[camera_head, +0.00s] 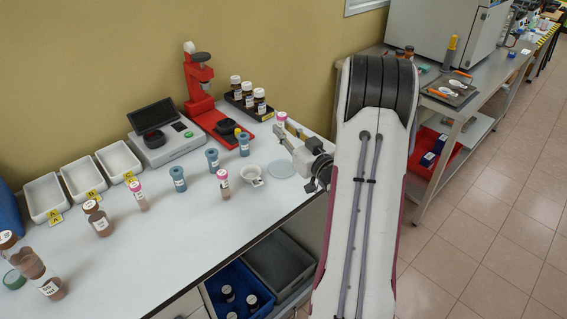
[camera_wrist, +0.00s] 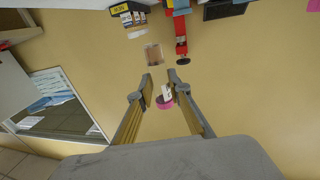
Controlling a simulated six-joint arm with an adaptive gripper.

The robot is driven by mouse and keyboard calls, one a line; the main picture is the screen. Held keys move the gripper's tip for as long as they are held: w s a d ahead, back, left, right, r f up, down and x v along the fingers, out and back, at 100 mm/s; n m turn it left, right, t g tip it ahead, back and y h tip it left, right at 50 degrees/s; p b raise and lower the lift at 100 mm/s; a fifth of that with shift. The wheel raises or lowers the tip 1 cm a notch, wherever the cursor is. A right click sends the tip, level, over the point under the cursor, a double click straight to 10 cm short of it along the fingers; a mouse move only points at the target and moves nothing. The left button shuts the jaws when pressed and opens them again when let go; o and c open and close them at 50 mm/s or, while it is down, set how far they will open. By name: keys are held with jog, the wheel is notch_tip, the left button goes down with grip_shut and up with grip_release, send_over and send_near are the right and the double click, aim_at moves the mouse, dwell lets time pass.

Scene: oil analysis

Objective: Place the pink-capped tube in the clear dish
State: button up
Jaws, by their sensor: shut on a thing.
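My gripper (camera_head: 284,124) is shut on a pink-capped tube (camera_head: 281,117) and holds it above the bench near the red stand. In the wrist view the pink cap (camera_wrist: 165,103) and white label lie between the fingers of my gripper (camera_wrist: 162,84). Two other pink-capped tubes stand on the bench, one at left (camera_head: 139,195) and one nearer the dish (camera_head: 224,185).
The red stand (camera_head: 199,88), a dark rack of bottles (camera_head: 240,104) and a grey instrument (camera_head: 166,143) stand along the wall. The bench's front edge (camera_head: 262,232) is clear.

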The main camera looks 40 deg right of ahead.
jog(key=shift+f, duration=2.8)
jog(key=shift+f, duration=0.1)
jog(key=shift+f, duration=1.95)
jog(key=shift+f, duration=0.1)
jog(key=o, duration=0.9)
jog(key=shift+c, duration=0.2)
jog(key=s, duration=0.4)
jog(key=s+a, duration=0.1)
jog(key=s, duration=0.3)
jog(key=s+a, duration=0.1)
jog(key=s, duration=0.2)
jog(key=shift+s+a, duration=0.15)
jog(key=shift+s, duration=0.25)
